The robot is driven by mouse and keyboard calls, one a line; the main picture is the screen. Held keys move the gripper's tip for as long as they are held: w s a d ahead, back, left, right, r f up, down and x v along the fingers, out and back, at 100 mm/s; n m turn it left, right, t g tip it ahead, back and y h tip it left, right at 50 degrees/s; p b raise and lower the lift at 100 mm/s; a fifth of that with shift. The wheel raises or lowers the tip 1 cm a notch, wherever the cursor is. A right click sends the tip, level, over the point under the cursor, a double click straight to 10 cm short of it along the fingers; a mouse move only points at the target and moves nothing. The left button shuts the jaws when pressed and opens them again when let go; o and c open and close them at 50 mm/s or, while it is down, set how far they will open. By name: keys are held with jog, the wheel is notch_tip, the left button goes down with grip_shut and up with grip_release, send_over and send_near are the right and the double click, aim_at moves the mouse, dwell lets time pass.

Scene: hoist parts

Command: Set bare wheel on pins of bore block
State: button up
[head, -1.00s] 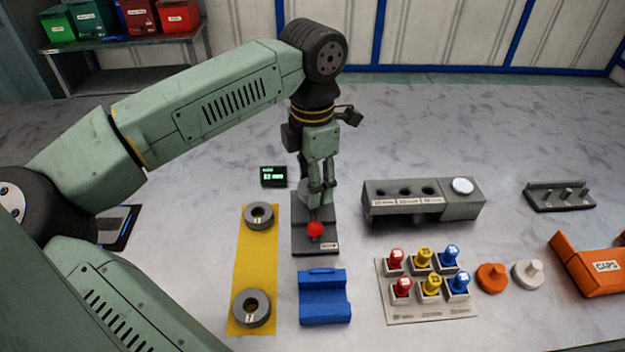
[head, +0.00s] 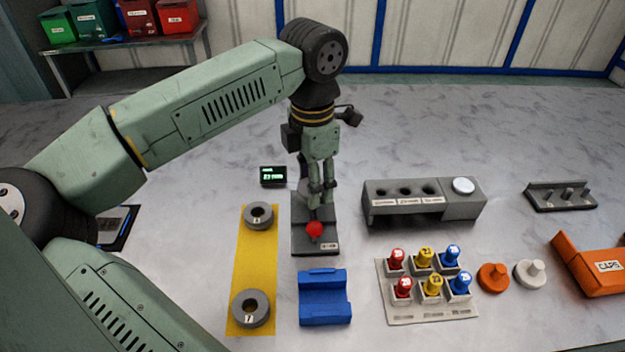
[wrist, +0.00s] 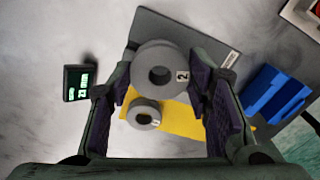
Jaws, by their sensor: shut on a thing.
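My gripper (head: 322,202) points down above the dark plate with a red knob (head: 314,229). In the wrist view my fingers (wrist: 162,90) are shut on a grey wheel (wrist: 160,62), marked 2, with an open, empty bore. The plate (wrist: 190,40) shows behind the wheel; whether they touch I cannot tell. A grey block (head: 405,205) with three dark holes and a white disc stands to the right. A dark rack (head: 560,207) with three short pins lies further right. Which is the bore block I cannot tell.
Two more grey wheels, far (head: 258,215) and near (head: 250,308), lie on a yellow strip (head: 254,262). A small display (head: 273,176) is lit.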

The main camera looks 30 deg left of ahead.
jog(key=shift+f+b, duration=1.35)
dwell(1.1)
jog(key=o, duration=1.6)
jog(key=shift+c, duration=0.2)
jog(key=shift+r+p, duration=2.05)
jog(key=shift+r, duration=1.5)
jog(key=shift+f, duration=0.1)
